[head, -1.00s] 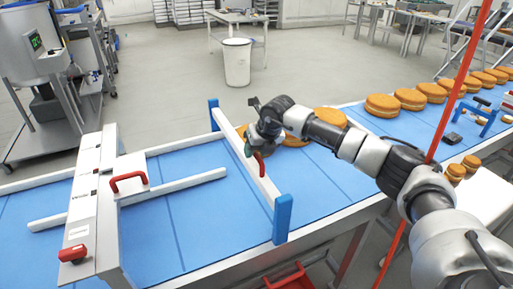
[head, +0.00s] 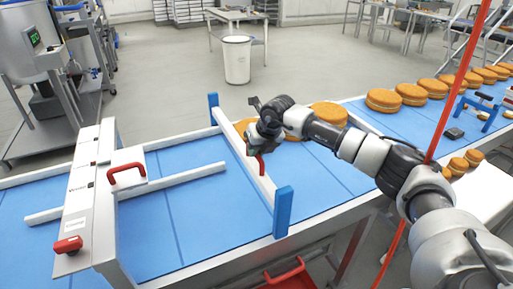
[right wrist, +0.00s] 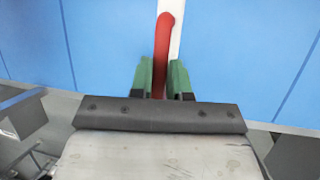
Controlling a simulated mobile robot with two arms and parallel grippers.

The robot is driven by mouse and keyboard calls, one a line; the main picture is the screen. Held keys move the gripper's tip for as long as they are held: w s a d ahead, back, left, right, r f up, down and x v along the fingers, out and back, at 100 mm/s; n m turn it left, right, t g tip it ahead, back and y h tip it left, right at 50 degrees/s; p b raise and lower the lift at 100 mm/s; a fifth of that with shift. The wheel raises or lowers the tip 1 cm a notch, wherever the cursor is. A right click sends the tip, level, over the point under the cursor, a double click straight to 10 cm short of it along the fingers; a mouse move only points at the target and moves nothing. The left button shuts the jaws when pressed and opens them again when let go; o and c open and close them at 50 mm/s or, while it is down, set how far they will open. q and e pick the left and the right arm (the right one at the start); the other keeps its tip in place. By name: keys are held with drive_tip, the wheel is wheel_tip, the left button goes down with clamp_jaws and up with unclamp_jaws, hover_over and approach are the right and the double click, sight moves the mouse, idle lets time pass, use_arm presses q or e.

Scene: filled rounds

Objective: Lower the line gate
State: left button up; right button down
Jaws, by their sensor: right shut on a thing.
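The line gate (head: 263,184) is a white bar lying across the blue belt between two blue end posts, the near one (head: 283,212) and the far one (head: 213,108). Its red handle (head: 261,166) stands on the bar. My right gripper (head: 254,151) is shut on this handle from above. In the right wrist view the green fingers (right wrist: 161,76) sit on either side of the red handle (right wrist: 164,38), with the white bar behind. I cannot tell whether the bar touches the belt. My left gripper is not in view.
Round orange-brown cakes (head: 328,115) stand on the belt beyond the gate, one or more close behind it. A white frame with a red handle (head: 127,176) and a red knob (head: 68,245) is at left.

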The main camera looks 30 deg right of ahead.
sight(257, 170)
wheel_tip(257, 170, down, 9)
drive_tip(key=b, duration=0.5)
drive_tip(key=shift+s+r, duration=0.1)
drive_tip(key=c, duration=1.1)
unclamp_jaws()
drive_tip(key=shift+r, duration=0.15)
drive_tip(key=b+v, duration=0.2)
drive_tip(key=v, duration=0.8)
drive_tip(key=shift+r, duration=0.2)
